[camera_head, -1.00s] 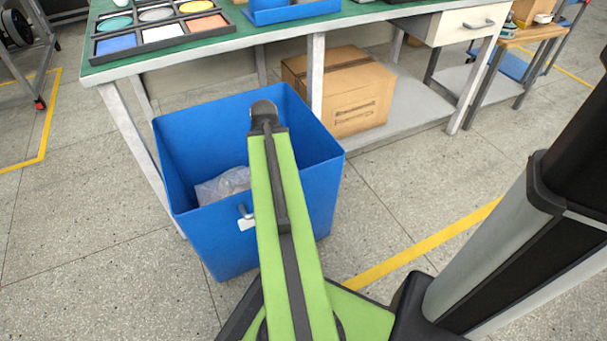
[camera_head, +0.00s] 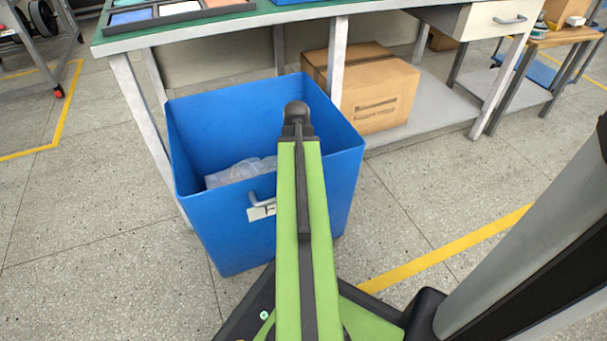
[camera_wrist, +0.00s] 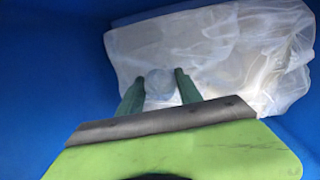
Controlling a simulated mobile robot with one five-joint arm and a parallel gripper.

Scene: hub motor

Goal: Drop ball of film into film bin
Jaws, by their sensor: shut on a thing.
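The film bin (camera_head: 225,235) is an open blue box in the head view, in front of the workbench. Crumpled translucent film (camera_head: 240,172) lies inside it, and shows in the wrist view as a pale heap (camera_wrist: 235,50). My gripper (camera_wrist: 161,84) is shut on the ball of film (camera_wrist: 160,82), a small clear round lump between the two green fingertips. The gripper points down into the bin, with the heap behind the ball. The gap between ball and heap cannot be told. In the head view my green arm reaches over the bin and hides the gripper and ball.
The workbench (camera_head: 240,27) stands behind the bin, with one leg close to its left side. A cardboard box (camera_head: 375,90) sits on the lower shelf to the right. Open floor and a yellow line (camera_head: 450,250) lie at the right.

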